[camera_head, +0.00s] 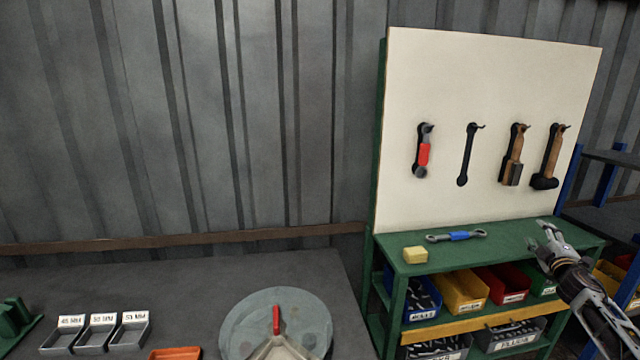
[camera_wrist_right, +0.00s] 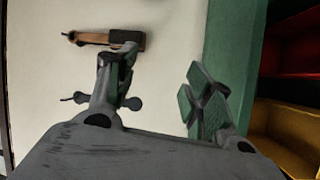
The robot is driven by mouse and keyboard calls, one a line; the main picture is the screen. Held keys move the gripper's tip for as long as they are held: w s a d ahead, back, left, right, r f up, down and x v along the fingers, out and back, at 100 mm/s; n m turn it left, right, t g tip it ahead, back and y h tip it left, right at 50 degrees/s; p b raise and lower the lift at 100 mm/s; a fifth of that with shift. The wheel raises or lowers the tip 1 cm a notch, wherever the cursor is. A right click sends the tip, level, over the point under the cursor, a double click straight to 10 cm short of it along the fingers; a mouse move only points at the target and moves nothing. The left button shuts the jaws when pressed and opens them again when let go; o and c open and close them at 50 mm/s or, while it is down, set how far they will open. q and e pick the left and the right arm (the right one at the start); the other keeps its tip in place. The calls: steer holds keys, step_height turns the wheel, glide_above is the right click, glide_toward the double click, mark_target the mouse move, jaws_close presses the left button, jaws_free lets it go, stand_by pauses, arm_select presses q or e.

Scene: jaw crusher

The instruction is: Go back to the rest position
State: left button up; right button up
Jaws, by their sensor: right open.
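My right gripper (camera_head: 546,238) reaches in from the lower right in the head view, above the right end of the green workbench top (camera_head: 400,265). It also shows in the right wrist view (camera_wrist_right: 155,95), with its two fingers apart and nothing between them. My left gripper is not in the head view.
A blue-handled wrench (camera_head: 458,236) and a yellow sponge-like block (camera_head: 415,255) lie on the workbench. Tools hang on the white board (camera_head: 450,80). Coloured bins (camera_head: 460,291) fill the shelves below. A round grey plate (camera_head: 245,318) and small trays (camera_head: 98,335) are at lower left.

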steer(key=s+f+m+g, duration=0.3)
steer(key=f, duration=1.1)
steer(key=s+f+m+g, duration=0.2)
steer(key=s+f+m, duration=0.1)
steer(key=f, duration=1)
steer(key=s+a+f+m+g, duration=0.1)
steer(key=s+a+f+g, duration=0.15)
steer(key=s+f, duration=0.45)
steer(key=s+a+f+m+g+y, duration=0.1)
steer(key=s+a+f, duration=0.15)
steer(key=f, duration=0.75)
steer(key=s+a+f+g, duration=0.25)
steer(key=s+f, duration=0.25)
steer(key=f, duration=0.4)
steer(key=s+a+f+m+g+y, duration=0.1)
steer(key=s+a+f+g+y, duration=0.1)
steer(key=s+a+f, duration=1.55)
steer(key=s+a+f+g+y, duration=0.1)
steer(key=s+a+f, duration=0.1)
steer(key=s+a, duration=0.3)
steer(key=s+a+f+g, duration=0.1)
steer(key=s+a+f, duration=0.2)
steer(key=s, duration=1)
steer(key=s+a+f+g+y, duration=0.1)
steer(key=s+a+f, duration=0.2)
steer(key=s+a, duration=0.5)
steer(key=shift+s+g+y, duration=0.3)
steer(key=shift+s+g, duration=0.1)
steer(key=shift+s, duration=0.65)
